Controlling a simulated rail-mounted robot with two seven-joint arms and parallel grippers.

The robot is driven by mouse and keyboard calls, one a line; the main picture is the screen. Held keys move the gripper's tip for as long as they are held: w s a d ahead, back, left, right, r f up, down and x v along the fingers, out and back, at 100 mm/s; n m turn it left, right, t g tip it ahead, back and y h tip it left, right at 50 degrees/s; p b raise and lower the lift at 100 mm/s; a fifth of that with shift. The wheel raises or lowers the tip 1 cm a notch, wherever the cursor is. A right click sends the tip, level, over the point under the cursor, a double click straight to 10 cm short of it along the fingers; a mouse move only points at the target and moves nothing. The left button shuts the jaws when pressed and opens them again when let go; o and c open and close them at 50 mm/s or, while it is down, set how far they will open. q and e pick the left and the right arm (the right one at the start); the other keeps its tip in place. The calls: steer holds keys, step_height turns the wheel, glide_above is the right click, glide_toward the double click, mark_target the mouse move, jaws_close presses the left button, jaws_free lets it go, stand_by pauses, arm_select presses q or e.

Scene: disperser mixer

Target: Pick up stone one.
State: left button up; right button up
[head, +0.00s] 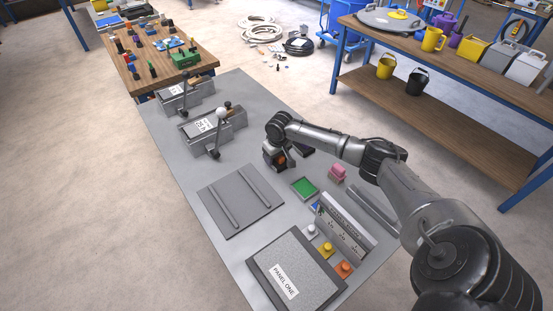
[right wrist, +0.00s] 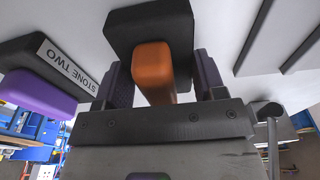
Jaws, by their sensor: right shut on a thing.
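A black block with an orange grip, which I take to be stone one, is held in my right gripper (right wrist: 158,80). Its orange grip (right wrist: 153,68) sits between the two dark fingers, which are shut on it, and its black body (right wrist: 118,32) lies beyond. No label on it shows. In the head view my right gripper (head: 277,157) is over the grey table, with a bit of orange at it; I cannot tell whether the block touches the table. A black block labelled STONE TWO (right wrist: 58,60), with a purple grip (right wrist: 38,92), lies close beside. My left gripper is not in view.
A shelf bench (head: 460,125) stands right.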

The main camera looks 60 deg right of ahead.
steer(key=c, duration=0.4)
steer(key=shift+r, duration=0.15)
steer(key=shift+r, duration=0.6)
steer(key=r+p, duration=0.1)
steer(key=r, duration=0.2)
steer(key=shift+s+r+p, duration=0.15)
steer(key=shift+s+p, duration=0.2)
steer(key=shift+p, duration=0.05)
steer(key=s+a+r+p, duration=0.1)
steer(key=s+r, duration=0.1)
steer(key=s, duration=0.1)
steer(key=s+a+r+p, duration=0.1)
steer(key=s+r, duration=0.1)
steer(key=s, duration=0.2)
steer(key=s+a+r+p, duration=0.1)
steer(key=s+r, duration=0.1)
steer(key=s, duration=0.1)
steer(key=shift+s+a+r, duration=0.15)
steer(key=shift+a, duration=0.15)
